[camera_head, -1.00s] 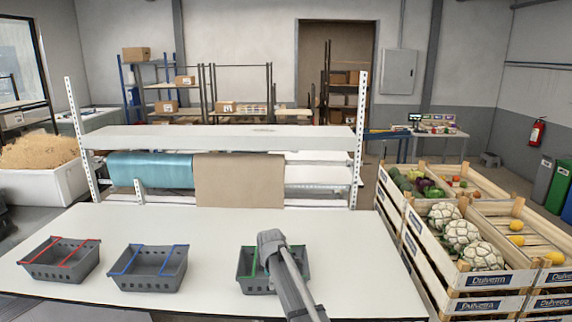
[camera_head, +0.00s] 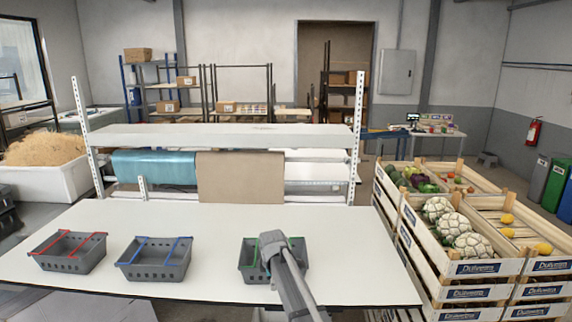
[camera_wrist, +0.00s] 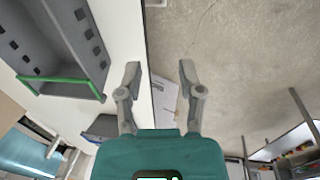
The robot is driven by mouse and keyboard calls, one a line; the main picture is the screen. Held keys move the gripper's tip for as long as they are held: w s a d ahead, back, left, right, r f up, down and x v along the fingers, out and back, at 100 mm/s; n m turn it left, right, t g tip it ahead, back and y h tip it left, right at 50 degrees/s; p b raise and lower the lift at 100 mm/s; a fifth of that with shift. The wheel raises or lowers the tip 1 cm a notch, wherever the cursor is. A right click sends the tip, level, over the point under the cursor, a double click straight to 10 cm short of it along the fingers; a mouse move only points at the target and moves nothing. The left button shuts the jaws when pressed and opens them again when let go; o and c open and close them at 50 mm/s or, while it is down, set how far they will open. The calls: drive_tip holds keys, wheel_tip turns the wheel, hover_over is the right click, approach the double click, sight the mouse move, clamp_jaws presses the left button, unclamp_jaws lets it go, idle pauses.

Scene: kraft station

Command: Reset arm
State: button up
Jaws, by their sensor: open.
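My gripper (camera_wrist: 158,75) is open and empty in the wrist view, with its two fingers spread apart. Below it in that view lie the white table's edge and the grey floor. In the head view my arm rises from the bottom edge and partly covers the basket with the green handle (camera_head: 250,263). That basket also shows at the left of the wrist view (camera_wrist: 75,40), apart from the fingers. My fingers are hidden in the head view.
A basket with red handles (camera_head: 68,254) and one with blue handles (camera_head: 153,261) stand on the white table (camera_head: 215,290). Wooden crates (camera_head: 480,268) with vegetables stand close at the right. A shelf (camera_head: 225,137) stands behind the table.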

drive_tip(key=s+d+f+m+g+b, duration=0.1)
drive_tip(key=s+d+f+m+b, duration=0.3)
drive_tip(key=s+d+m, duration=0.5)
drive_tip(key=s+d+f+m+g+b, duration=0.1)
drive_tip(key=s+d+f+m+b, duration=0.4)
drive_tip(key=s+d+m, duration=0.4)
drive_tip(key=shift+s+d+f+b, duration=0.45)
drive_tip(key=shift+s+d, duration=1.3)
drive_tip(key=shift+s, duration=1.8)
drive_tip(key=shift+s+f, duration=0.1)
drive_tip(key=shift+f, duration=0.1)
